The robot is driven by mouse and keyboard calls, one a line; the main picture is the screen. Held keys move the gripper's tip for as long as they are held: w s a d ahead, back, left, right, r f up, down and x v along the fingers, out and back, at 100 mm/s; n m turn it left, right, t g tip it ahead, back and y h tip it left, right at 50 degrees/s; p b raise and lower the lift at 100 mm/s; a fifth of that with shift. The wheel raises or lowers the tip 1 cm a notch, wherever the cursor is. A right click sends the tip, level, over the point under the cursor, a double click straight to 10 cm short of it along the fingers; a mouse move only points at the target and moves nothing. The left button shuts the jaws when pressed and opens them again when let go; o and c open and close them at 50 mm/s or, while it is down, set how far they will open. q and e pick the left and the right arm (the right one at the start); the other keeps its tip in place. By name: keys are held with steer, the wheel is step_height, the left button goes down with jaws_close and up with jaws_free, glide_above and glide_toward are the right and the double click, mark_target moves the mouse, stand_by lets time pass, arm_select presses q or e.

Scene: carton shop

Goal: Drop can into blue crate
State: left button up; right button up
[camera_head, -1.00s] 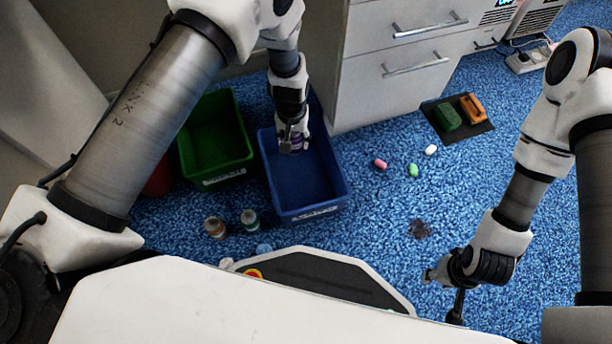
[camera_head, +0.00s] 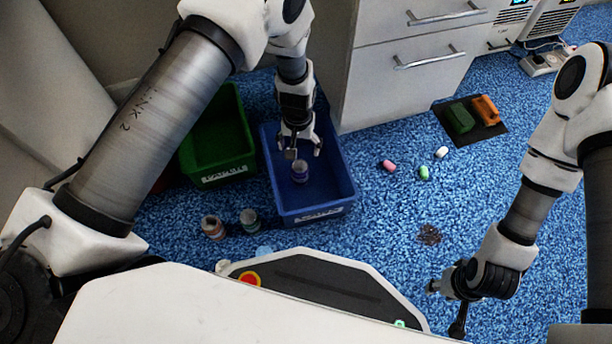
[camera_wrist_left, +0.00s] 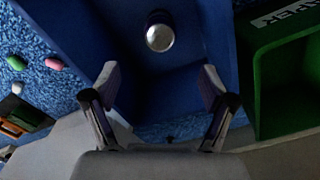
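The can (camera_head: 299,172), with a purple label and pale top, is inside the blue crate (camera_head: 349,187). In the left wrist view, the can (camera_wrist_left: 160,36) shows its silver end toward the camera, and the blue crate (camera_wrist_left: 190,85) surrounds it. My left gripper (camera_head: 304,152) is above the crate's inside, with its fingers spread and empty. In the left wrist view, the left gripper (camera_wrist_left: 158,88) has a clear gap between its fingertips, apart from the can. My right gripper (camera_head: 446,308) hangs low at the right with its fingers apart, holding nothing.
A green crate (camera_head: 220,178) stands left of the blue one. Two cans (camera_head: 213,227) (camera_head: 250,220) stand on the floor in front. Small capsule-shaped pieces (camera_head: 389,165) and a dark mat (camera_head: 490,127) with two blocks lie to the right. A drawer cabinet (camera_head: 420,40) stands behind.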

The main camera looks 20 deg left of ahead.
arm_select(q)
step_height(320, 180, up, 12)
stand_by(0.5)
